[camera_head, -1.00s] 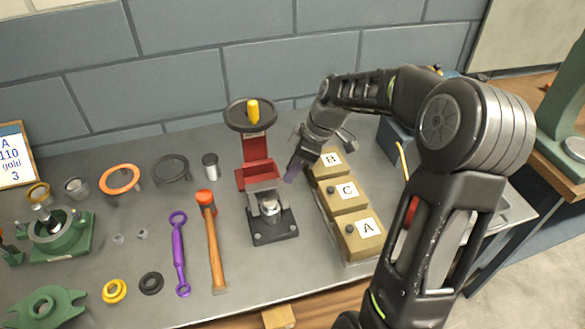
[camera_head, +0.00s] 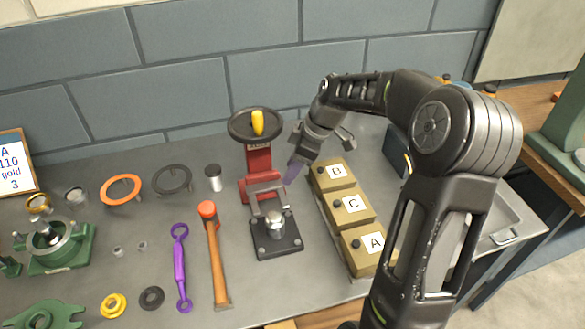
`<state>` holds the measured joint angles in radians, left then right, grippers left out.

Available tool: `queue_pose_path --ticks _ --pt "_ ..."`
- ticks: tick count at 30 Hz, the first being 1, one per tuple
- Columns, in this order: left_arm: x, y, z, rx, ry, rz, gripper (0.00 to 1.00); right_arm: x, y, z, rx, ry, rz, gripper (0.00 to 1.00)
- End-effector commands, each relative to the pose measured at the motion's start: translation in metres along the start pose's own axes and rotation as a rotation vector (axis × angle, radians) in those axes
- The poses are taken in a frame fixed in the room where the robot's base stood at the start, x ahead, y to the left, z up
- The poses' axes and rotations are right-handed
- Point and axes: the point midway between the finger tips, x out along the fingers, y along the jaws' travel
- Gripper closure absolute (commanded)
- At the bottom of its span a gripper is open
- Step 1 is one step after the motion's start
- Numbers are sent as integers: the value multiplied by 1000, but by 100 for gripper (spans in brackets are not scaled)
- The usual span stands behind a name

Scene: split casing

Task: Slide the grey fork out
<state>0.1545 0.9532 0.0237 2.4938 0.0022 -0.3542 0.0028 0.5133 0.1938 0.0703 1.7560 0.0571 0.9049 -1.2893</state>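A grey U-shaped piece that looks like the grey fork (camera_head: 266,187) sits at the foot of the red press (camera_head: 258,162), just behind a black base plate (camera_head: 288,244) with a silver cylinder (camera_head: 275,222). Whether it touches the base is too small to tell. My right gripper (camera_head: 320,160) hangs just right of the press, its two fingers spread apart, with a purple tip on the left one. It is apart from the grey piece and appears empty. My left gripper is not in view.
Yellow-brown boxes B (camera_head: 325,180), C (camera_head: 345,218) and A (camera_head: 358,250) stand in a row at the right. An orange-headed hammer (camera_head: 216,255) and purple wrench (camera_head: 180,265) lie left of the base. A green housing (camera_head: 70,250) is farther left.

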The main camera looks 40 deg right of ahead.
Motion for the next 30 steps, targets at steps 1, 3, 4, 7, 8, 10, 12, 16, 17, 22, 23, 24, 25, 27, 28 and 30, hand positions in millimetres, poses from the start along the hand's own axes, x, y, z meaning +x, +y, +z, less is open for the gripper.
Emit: queue_pose_path --ticks 1,3,4,7,8,10,12,16,17,22,23,24,25,27,28,30 --pt "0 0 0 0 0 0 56 0 0 0 0 -1 -1 55" --pt "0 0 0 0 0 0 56 0 -1 0 0 -1 -2 55" --pt "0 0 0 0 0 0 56 0 -1 0 0 -1 -2 55" --pt "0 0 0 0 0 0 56 0 -1 1 0 -1 -3 55" --pt "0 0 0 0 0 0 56 -1 -1 1 0 -1 -3 55" --pt "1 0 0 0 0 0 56 -4 -1 1 0 -1 -3 55" --pt "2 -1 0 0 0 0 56 -10 0 1 0 -1 -1 55" --pt "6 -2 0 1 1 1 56 -29 0 1 0 0 1 55" --pt "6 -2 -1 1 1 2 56 -34 0 0 -1 0 2 55" --pt "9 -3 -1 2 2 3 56 -62 0 0 -1 0 1 55" --pt "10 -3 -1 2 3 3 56 -66 0 0 -1 0 1 55" --pt "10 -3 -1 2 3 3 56 -70 0 0 -1 0 0 55" --pt "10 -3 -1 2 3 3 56 -72 0 0 -1 0 0 55" --pt "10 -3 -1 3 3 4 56 -77 0 0 0 0 0 55" --pt "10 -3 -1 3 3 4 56 -78 0 0 0 0 -1 55" --pt "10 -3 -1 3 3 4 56 -78 0 0 0 -1 -2 55"
